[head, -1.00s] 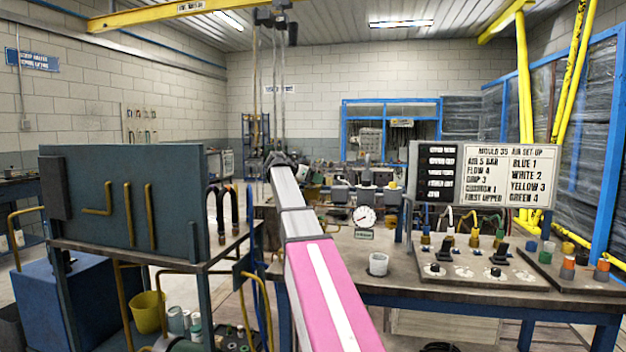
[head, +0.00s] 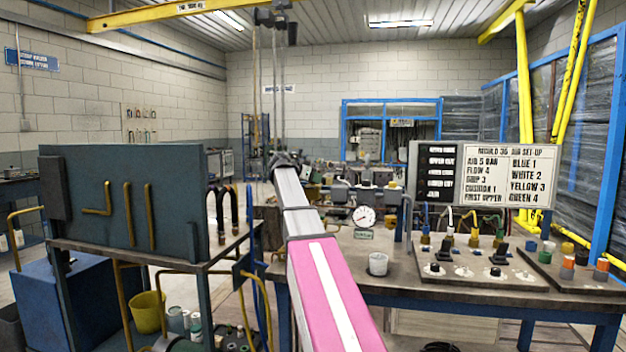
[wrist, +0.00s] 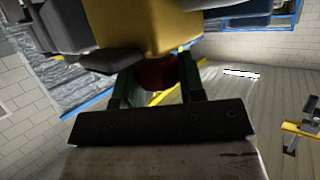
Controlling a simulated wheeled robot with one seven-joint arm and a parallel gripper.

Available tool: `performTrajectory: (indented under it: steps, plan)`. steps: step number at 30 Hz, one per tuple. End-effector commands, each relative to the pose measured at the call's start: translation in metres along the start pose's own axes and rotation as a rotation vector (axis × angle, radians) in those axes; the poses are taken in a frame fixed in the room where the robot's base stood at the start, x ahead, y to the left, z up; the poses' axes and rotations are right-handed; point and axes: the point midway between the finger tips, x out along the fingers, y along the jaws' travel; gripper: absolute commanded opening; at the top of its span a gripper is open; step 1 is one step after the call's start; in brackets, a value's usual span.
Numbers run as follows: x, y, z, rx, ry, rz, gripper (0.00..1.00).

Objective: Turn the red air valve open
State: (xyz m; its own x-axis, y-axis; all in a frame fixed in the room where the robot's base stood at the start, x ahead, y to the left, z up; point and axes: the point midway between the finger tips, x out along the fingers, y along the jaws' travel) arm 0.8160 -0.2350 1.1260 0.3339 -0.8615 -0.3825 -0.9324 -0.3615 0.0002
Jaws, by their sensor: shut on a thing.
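In the wrist view, my gripper (wrist: 155,82) has its two dark green fingers on either side of a dark red part, the red air valve's handle (wrist: 157,74). The gripper is shut on it. A yellow block (wrist: 150,25) sits right beside the red part, above it in the picture. The fingers hide part of the handle, and its turn angle cannot be told. In the head view my own arm covers the gripper and the valve. A round white gauge (head: 364,217) stands on the bench; its reading is too small to tell.
The workbench (head: 440,291) carries a white cup (head: 378,264), a panel of knobs and coloured hose fittings (head: 470,266), and a set-up sign (head: 508,176). A dark upright plate (head: 120,205) stands on the left. Grey pipework (head: 350,190) crowds the bench behind the gauge.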

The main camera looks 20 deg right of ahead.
Motion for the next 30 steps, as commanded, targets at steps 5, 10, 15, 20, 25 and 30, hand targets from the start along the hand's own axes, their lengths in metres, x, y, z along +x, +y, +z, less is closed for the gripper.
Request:
performTrajectory:
  steps: [5, 10, 15, 20, 25, 30]
  plan:
    - [-0.0009, 0.0040, 0.0017, -0.059, 0.000, -0.146, 0.13]
    - [-0.0008, 0.0038, 0.0014, -0.119, 0.000, -0.296, 0.13]
    - [-0.0004, 0.0036, 0.0006, -0.180, 0.000, -0.445, 0.13]
    - [0.0001, 0.0032, -0.0001, -0.236, 0.001, -0.581, 0.13]
    - [0.0006, 0.0027, -0.0005, -0.292, 0.001, -0.716, 0.13]
    - [0.0011, 0.0021, -0.0008, -0.347, 0.001, -0.849, 0.13]
